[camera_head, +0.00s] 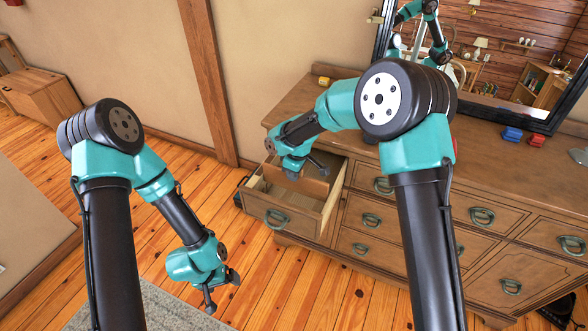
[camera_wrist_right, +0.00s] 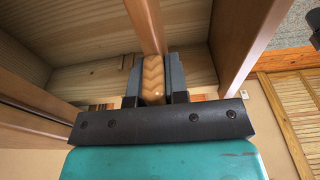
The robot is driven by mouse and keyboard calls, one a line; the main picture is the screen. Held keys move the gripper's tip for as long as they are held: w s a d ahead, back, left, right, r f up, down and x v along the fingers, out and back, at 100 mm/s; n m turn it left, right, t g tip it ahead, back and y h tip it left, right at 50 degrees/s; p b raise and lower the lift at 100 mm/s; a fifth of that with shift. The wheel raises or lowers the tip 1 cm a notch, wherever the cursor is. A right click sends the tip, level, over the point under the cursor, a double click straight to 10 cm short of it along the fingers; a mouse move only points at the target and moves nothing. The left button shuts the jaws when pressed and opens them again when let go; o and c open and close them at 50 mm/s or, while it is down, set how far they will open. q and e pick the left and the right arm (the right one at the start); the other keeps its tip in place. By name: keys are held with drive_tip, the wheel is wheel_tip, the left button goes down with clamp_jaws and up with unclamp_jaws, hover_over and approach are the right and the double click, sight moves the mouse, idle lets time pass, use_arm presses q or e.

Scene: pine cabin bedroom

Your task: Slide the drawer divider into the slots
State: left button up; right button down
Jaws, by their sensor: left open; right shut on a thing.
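The open drawer (camera_head: 272,213) juts out from the left end of the wooden dresser. My right gripper (camera_head: 304,169) is over the drawer, shut on the drawer divider (camera_head: 313,186), a thin brown board. In the right wrist view the divider (camera_wrist_right: 147,22) runs away from the fingers, and its pale chevron-patterned end (camera_wrist_right: 153,79) sits between the jaws of my right gripper (camera_wrist_right: 153,88). Drawer walls stand on both sides of it there. I cannot tell whether its edges are in the slots. My left gripper (camera_head: 222,291) is open and empty, low at the left, away from the dresser.
The dresser top (camera_head: 500,160) carries a mirror (camera_head: 500,50), a yellow block (camera_head: 324,81), a blue item (camera_head: 512,134) and a red item (camera_head: 537,140). Closed drawers with ring handles (camera_head: 482,216) fill the front. Plank floor (camera_head: 290,290) lies before it.

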sight(294, 190)
drive_tip(key=shift+f, duration=3.8)
drive_tip(key=c, duration=1.1)
unclamp_jaws()
drive_tip(key=shift+o, duration=0.2)
drive_tip(key=shift+r, duration=0.1)
drive_tip(key=r, duration=0.5)
drive_tip(key=d+r, duration=0.1)
drive_tip(key=r, duration=0.5)
drive_tip(key=d+r, duration=0.1)
drive_tip(key=r, duration=0.5)
drive_tip(key=shift+s+r, duration=0.1)
drive_tip(key=shift+s, duration=0.3)
